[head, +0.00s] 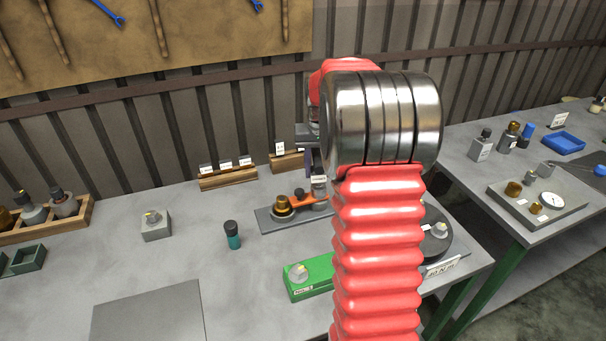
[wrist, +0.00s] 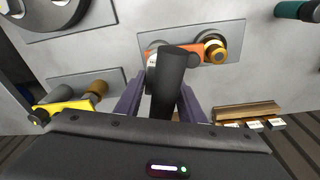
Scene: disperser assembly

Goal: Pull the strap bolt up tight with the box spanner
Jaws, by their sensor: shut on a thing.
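My gripper (wrist: 160,95) shows in the wrist view with a dark finger on each side of an upright black cylindrical handle, which I take to be the box spanner (wrist: 172,70). The gripper is shut on it. The spanner's far end is over the left end of the orange strap (wrist: 187,56), but I cannot tell whether it touches the bolt. The bolt is hidden. The strap runs to a brass round part (wrist: 213,47) on a grey plate (wrist: 233,30). In the head view, the strap (head: 312,200) and brass part (head: 283,206) show left of my red arm, which hides most of the gripper.
A teal bottle (head: 233,241) and a grey block (head: 156,229) stand left of the plate. A green box (head: 312,280) is in front, partly behind my arm. Wooden racks (head: 228,180) stand at the back. The bench front left is mostly clear.

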